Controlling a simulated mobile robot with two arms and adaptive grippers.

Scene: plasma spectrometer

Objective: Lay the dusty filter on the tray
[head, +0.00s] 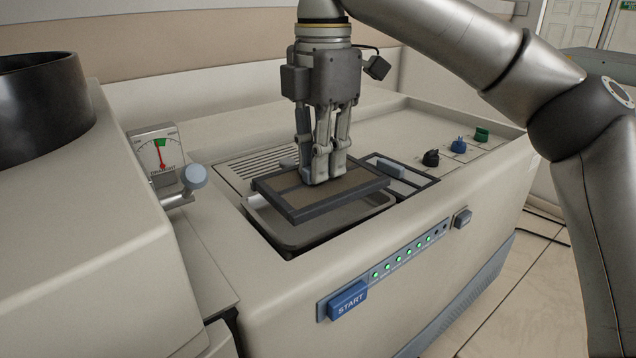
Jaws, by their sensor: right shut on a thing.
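The dusty filter (350,190) is a flat brown panel in a dark grey frame. It lies roughly level over the tray (308,236), a grey metal pan set in a recess in the machine's top. My right gripper (318,181) points straight down at the filter's middle and is shut on it; the fingertips hide the part they grip. I cannot tell whether the filter's underside touches the tray's rim. My left gripper is not in view.
Beside the tray is a dark-framed slot (408,182) with a pale handle. Three knobs (458,145) stand at the back right. A gauge (160,160) with a lever stands left. A blue START button (347,300) and green lights are on the front edge. A dark cylinder (42,105) stands far left.

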